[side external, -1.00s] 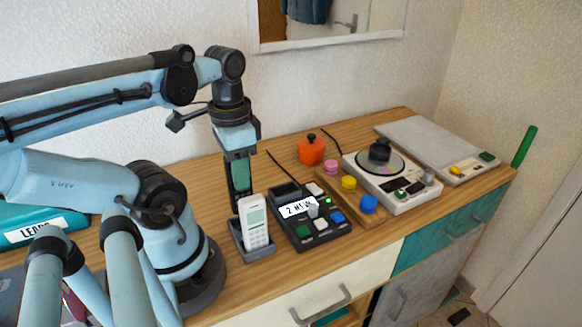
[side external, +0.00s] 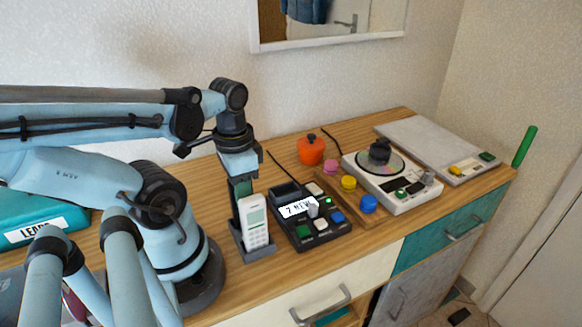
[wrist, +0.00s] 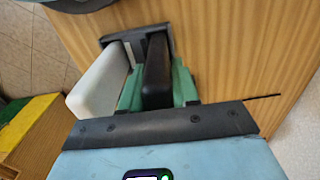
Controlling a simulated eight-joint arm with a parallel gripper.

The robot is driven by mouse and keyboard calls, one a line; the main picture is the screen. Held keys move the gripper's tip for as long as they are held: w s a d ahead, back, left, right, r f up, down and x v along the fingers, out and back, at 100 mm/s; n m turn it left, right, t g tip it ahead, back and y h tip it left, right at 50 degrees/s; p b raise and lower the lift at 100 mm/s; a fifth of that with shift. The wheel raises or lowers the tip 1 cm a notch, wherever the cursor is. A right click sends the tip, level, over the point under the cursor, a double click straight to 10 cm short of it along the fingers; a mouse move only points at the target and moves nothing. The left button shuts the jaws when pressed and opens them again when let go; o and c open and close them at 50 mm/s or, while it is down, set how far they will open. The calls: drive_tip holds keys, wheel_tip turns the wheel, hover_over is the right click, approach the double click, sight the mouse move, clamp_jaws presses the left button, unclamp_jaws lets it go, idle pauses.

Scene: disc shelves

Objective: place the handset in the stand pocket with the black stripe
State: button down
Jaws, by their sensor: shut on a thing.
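My gripper (side external: 241,187) is shut on a black handset (wrist: 157,72), with a green finger on each side of it in the wrist view. In the side view only a dark sliver of this handset (side external: 234,213) shows, behind and left of the white handset. The white handset (side external: 254,221) stands upright in the dark grey stand (side external: 260,254). The stand (wrist: 119,37) also shows beyond the fingers in the wrist view. The black handset's lower end is at the stand's other pocket; how deep it sits is hidden. I cannot make out a black stripe for certain.
A black answering machine (side external: 318,238) with coloured buttons and a lit label stands just right of the stand. Further right are an orange pot (side external: 311,150), coloured knobs and a disc player (side external: 400,190). The wooden top's front edge is close to the stand.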

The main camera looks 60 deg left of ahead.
drive_tip(key=c, duration=0.8)
unclamp_jaws()
drive_tip(key=shift+c, duration=0.2)
wheel_tip(320, 180, up, 12)
drive_tip(key=shift+f, duration=0.1)
drive_tip(key=shift+w, duration=0.15)
drive_tip(key=w+d+f+t, duration=0.2)
drive_tip(key=w+d+t, duration=0.1)
drive_tip(key=w, duration=0.4)
drive_tip(key=w+d+f+t, duration=0.3)
drive_tip(key=w+t, duration=0.1)
drive_tip(key=w, duration=0.3)
drive_tip(key=shift+d+f, duration=0.25)
drive_tip(key=shift+d, duration=0.15)
